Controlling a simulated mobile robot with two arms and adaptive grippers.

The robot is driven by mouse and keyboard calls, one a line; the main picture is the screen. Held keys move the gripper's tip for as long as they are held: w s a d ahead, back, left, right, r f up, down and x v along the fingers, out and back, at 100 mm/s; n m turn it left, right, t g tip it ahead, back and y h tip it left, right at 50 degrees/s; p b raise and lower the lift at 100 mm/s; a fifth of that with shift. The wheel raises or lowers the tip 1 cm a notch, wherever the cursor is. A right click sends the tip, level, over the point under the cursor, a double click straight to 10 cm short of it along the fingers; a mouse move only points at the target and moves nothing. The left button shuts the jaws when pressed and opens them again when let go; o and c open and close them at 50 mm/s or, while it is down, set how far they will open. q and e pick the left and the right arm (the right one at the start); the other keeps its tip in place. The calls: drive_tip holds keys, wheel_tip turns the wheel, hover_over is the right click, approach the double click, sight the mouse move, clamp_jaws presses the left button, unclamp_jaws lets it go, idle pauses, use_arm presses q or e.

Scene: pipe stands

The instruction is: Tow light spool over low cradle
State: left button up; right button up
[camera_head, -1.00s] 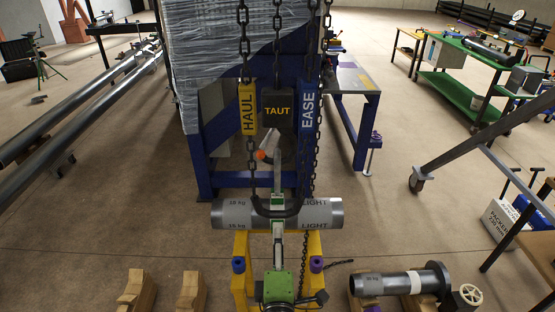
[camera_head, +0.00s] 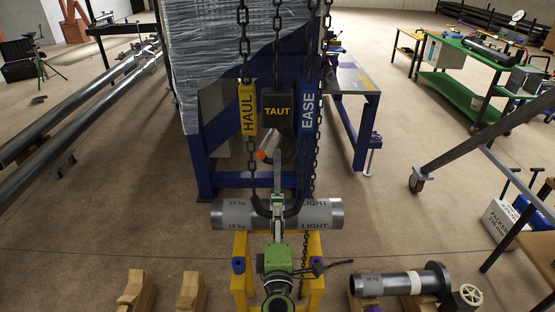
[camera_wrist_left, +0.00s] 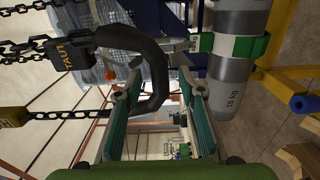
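The light spool (camera_head: 235,214), a grey pipe marked LIGHT and 15 kg, lies crosswise over a yellow stand (camera_head: 240,250); contact is unclear. It also shows in the left wrist view (camera_wrist_left: 235,75), with a green and white band (camera_wrist_left: 238,46). A black hook (camera_head: 262,207) hangs on chains at the spool's middle. Two wooden blocks (camera_head: 190,292), possibly the low cradle, stand at lower left. My left gripper (camera_head: 278,250) is in front of the spool's middle. In the wrist view its teal fingers (camera_wrist_left: 158,88) are apart near the hook (camera_wrist_left: 152,62). My right gripper is not visible.
Chains carry yellow HAUL (camera_head: 248,108), black TAUT (camera_head: 278,110) and blue EASE (camera_head: 308,108) tags. A blue frame (camera_head: 245,180) stands behind. Another flanged spool (camera_head: 390,284) lies at lower right. Floor between the stand and wooden blocks is clear.

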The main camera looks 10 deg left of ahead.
use_arm(q)
clamp_jaws()
drive_tip(key=s+a+p, duration=0.3)
drive_tip(key=a, duration=1.9)
drive_tip(key=shift+a+f, duration=0.15)
drive_tip(key=shift+f, duration=0.1)
idle(1.0)
drive_tip(key=shift+s+a, duration=0.1)
